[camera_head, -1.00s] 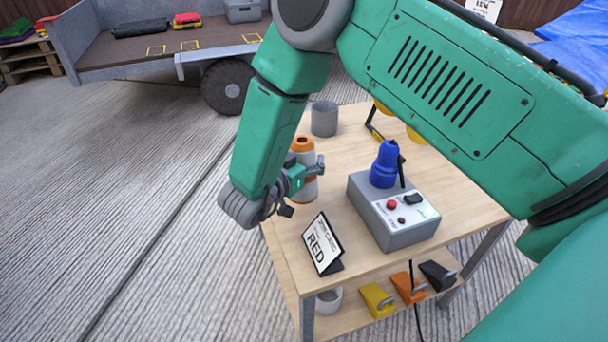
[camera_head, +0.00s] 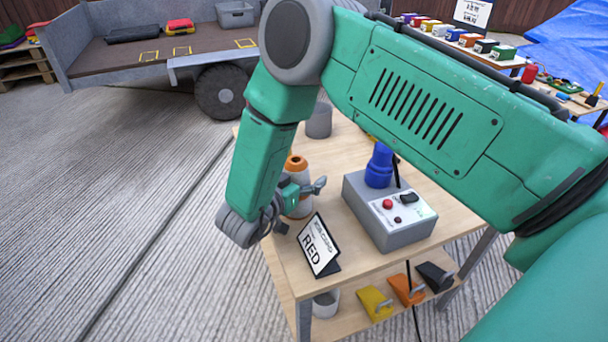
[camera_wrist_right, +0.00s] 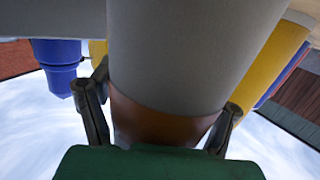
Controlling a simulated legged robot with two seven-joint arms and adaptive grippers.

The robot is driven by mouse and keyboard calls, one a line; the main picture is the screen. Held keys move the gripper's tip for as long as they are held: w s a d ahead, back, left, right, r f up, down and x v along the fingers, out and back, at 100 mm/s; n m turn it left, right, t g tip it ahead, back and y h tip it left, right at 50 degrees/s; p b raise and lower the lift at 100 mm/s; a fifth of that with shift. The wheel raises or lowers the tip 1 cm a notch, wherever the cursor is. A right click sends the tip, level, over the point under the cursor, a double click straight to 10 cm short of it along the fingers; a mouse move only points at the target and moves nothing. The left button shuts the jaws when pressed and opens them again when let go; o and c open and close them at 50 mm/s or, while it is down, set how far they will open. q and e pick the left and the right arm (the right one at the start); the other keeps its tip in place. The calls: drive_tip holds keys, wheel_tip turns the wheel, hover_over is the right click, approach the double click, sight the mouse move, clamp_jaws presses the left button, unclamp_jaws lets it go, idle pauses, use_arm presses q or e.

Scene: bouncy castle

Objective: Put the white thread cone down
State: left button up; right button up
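The thread cone (camera_head: 303,180) has a pale grey-white body and an orange-brown top. It stands upright on the wooden table (camera_head: 345,268) near its left edge, partly hidden by my gripper. In the right wrist view the cone (camera_wrist_right: 190,60) fills the middle, its brown end toward my palm. My right gripper (camera_head: 301,204) is at the cone, with one finger on each side. The fingers look spread, with the left one slightly off the brown part; contact on the right is unclear. My left gripper is out of view.
A card reading RED (camera_head: 319,246) stands at the table's front left. A grey box (camera_head: 390,222) with a blue fitting (camera_head: 379,166) and buttons is to the right. A grey cup (camera_head: 319,122) stands behind. Coloured wedges (camera_head: 406,290) lie on the lower shelf.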

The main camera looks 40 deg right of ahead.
drive_tip(key=shift+r, duration=0.15)
drive_tip(key=p+v, duration=0.2)
drive_tip(key=v, duration=1)
drive_tip(key=shift+p, duration=0.35)
